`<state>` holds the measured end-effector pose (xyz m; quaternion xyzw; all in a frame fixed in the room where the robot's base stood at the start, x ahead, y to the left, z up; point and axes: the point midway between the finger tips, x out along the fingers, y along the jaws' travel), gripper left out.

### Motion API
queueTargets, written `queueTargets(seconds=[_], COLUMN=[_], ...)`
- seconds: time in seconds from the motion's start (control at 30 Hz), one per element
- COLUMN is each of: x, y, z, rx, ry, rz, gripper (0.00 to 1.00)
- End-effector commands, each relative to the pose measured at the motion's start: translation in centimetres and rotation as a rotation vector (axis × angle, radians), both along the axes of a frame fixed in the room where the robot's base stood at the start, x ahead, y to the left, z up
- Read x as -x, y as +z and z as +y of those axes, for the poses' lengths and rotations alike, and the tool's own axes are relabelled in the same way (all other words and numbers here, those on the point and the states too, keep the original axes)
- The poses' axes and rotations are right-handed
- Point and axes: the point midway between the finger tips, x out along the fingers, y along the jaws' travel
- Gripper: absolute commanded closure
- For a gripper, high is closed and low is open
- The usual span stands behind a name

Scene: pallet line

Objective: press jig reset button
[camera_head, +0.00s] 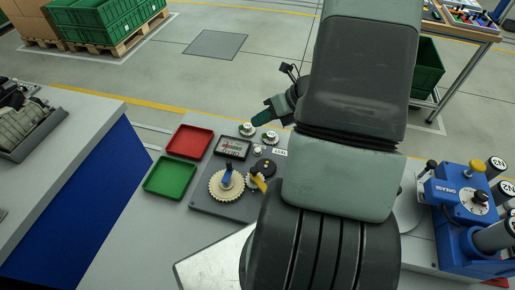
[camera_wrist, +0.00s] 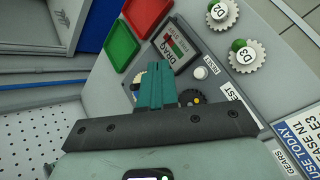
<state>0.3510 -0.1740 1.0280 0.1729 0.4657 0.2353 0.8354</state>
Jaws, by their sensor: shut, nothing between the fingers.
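The jig is a grey plate (camera_head: 222,208) with a small display (camera_head: 232,147), which also shows in the wrist view (camera_wrist: 180,45). A small round white button (camera_wrist: 200,72) sits on it beside a label reading RESET; it also shows in the head view (camera_head: 257,151). My gripper (camera_head: 259,119) has green fingers shut with nothing between them. In the wrist view the gripper (camera_wrist: 156,70) appears left of the white button, apart from it in the picture. Its height above the plate is hard to tell. My fingers hide part of the jig in the wrist view.
A cream gear (camera_head: 226,185) with a blue handle and a black dial (camera_head: 264,168) with a yellow handle are on the jig. Two gears with green hubs, D2 (camera_wrist: 223,12) and D3 (camera_wrist: 245,56), lie nearby. Red (camera_head: 190,142) and green (camera_head: 170,178) trays are at left.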

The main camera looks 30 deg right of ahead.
Motion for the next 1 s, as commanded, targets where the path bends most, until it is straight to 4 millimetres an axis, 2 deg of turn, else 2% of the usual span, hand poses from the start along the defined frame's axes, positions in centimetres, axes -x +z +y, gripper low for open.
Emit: queueTargets(seconds=[0.17,0.7,1.0], x=[0.0,0.0,0.0], y=[-0.8,-7.6,-8.8], z=[0.0,0.1,0.0], rx=[-0.002,-0.001,0.001], ry=[0.001,0.002,0.003], rz=[0.002,0.0,-0.001], gripper=[1.0,1.0,1.0])
